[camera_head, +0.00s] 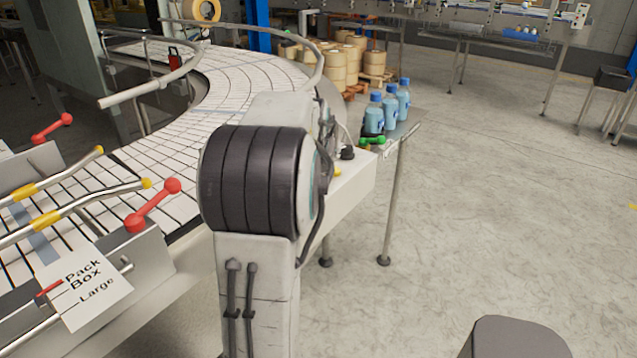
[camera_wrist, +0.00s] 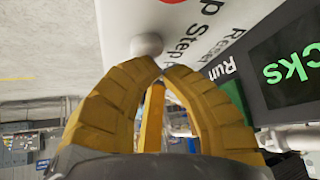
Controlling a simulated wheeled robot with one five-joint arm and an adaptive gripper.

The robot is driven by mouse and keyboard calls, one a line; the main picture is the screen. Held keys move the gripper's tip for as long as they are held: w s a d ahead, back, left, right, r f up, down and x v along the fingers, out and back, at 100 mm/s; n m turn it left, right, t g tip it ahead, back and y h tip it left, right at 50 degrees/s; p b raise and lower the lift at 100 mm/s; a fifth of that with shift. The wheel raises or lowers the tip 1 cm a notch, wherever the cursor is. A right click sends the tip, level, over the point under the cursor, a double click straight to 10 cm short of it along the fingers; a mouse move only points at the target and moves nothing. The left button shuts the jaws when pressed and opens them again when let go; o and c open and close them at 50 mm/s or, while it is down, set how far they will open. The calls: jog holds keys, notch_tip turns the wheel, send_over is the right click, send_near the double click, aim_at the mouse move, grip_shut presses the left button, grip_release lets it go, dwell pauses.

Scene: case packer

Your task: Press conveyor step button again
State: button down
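In the wrist view, a white round button (camera_wrist: 146,45) stands out from a white control panel (camera_wrist: 118,22), beside printed text that reads "Step" and part of another word. My gripper (camera_wrist: 160,69) has yellow ridged fingers that come together at the tips, with nothing visible between them. The tips are just short of the button in the picture; I cannot tell whether they touch it. In the head view my own arm fills the middle and hides my gripper and the step button.
A dark screen (camera_wrist: 290,62) with green letters sits right of the panel, near "Reset" and "Run" labels. In the head view, a curved conveyor (camera_head: 235,82) runs behind my arm. Blue bottles (camera_head: 390,103) stand on a side table. Open floor (camera_head: 480,190) lies to the right.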

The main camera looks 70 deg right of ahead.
jog(key=shift+f+b, duration=0.3)
jog(key=shift+f, duration=0.05)
jog(key=shift+r, duration=0.2)
dwell(0.5)
jog(key=shift+r+p, duration=0.75)
jog(key=shift+r, duration=0.05)
jog(key=shift+r+p, duration=2.05)
jog(key=shift+r, duration=0.45)
